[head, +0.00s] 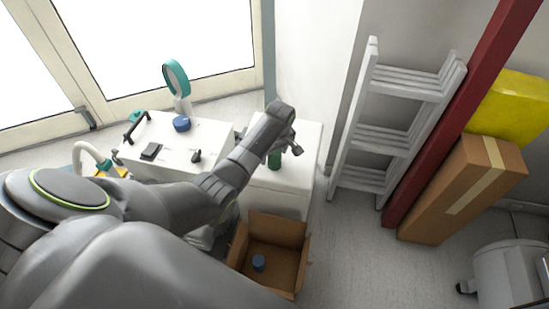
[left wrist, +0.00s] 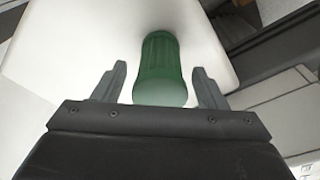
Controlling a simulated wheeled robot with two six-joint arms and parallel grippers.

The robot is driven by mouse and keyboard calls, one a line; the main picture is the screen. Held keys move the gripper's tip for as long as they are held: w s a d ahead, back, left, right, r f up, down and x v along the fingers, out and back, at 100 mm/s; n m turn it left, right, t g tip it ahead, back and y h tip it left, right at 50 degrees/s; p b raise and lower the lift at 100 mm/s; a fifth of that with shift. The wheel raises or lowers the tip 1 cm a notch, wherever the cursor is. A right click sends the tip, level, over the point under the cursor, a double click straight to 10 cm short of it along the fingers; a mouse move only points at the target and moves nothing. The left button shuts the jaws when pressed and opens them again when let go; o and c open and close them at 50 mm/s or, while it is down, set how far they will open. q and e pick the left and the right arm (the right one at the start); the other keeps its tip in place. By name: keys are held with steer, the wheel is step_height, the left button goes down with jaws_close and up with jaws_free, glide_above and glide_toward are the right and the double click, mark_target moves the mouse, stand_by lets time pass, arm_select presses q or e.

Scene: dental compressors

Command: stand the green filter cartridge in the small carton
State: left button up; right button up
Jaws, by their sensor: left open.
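The green filter cartridge (head: 274,160) stands on a white cabinet top (head: 300,170) in the head view. In the left wrist view the cartridge (left wrist: 160,75) shows just ahead of and between the two fingers. My left gripper (left wrist: 158,85) is open, with a finger on each side of the cartridge and a visible gap to each. In the head view my left gripper (head: 291,143) is above the cabinet, beside the cartridge. The small carton (head: 303,265) stands open on the floor in front of the cabinet. A blue round thing (head: 258,263) is inside it. My right gripper is not seen.
A white unit (head: 165,135) with a dark handle and a teal round-headed device (head: 176,80) stands left of the cabinet. A white ladder (head: 385,140), a red post (head: 440,130) and a tall cardboard box (head: 470,190) are at the right. The floor between is clear.

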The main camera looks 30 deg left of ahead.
arm_select(q)
steer(key=c, duration=1.2)
